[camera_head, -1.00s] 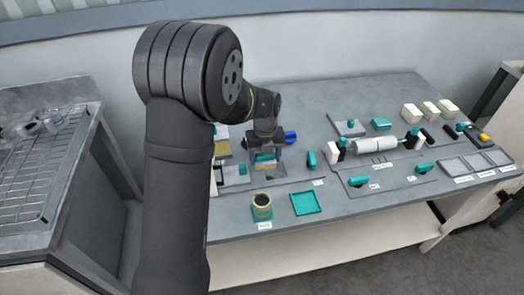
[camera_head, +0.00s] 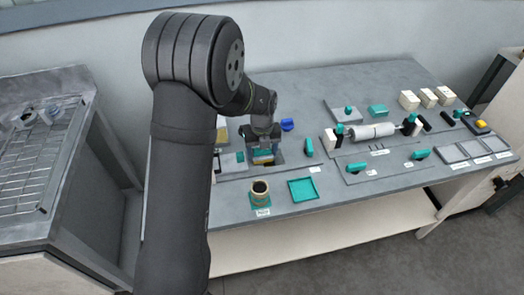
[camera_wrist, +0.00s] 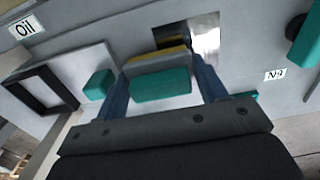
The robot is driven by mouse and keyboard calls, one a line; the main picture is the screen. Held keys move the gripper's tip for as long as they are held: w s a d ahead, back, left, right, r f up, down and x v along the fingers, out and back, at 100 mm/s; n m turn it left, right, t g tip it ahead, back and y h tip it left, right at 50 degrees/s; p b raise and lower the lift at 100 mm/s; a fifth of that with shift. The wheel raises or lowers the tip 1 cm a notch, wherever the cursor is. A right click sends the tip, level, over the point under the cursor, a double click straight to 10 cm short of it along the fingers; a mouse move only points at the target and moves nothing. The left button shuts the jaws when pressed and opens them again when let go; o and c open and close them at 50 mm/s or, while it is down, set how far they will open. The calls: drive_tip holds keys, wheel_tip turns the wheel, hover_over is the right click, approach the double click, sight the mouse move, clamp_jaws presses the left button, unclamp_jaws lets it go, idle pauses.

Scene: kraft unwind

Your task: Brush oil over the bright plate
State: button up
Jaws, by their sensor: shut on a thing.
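My gripper (camera_wrist: 160,88) is shut on a brush with a teal block handle (camera_wrist: 160,86) and a yellow strip along its far edge. In the head view my gripper (camera_head: 262,150) is low over the left part of the bench. In the wrist view the bright plate (camera_wrist: 205,40) lies just past the brush, shiny on the right and dark on the left. The brush overlaps its near edge in the picture; I cannot tell whether they touch. A label reading "Oil" (camera_wrist: 26,27) is at the upper left of the wrist view, near a dark-framed opening (camera_wrist: 40,90).
A cup on a teal base (camera_head: 260,189) and an empty teal tray (camera_head: 303,190) stand at the front edge. A white roller (camera_head: 372,132) with teal-handled parts is to the right. A wire rack (camera_head: 32,150) is at far left. My arm hides the bench's left end.

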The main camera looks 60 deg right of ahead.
sight(282, 157)
drive_tip(key=shift+f, duration=0.55)
idle(0.4)
drive_tip(key=shift+s, duration=0.1)
drive_tip(key=shift+s+d, duration=2.65)
drive_tip(key=shift+w+a, duration=0.1)
drive_tip(key=shift+w, duration=0.1)
drive_tip(key=shift+w+a, duration=2.6)
drive_tip(key=shift+w+d, duration=0.4)
drive_tip(key=shift+d, duration=0.1)
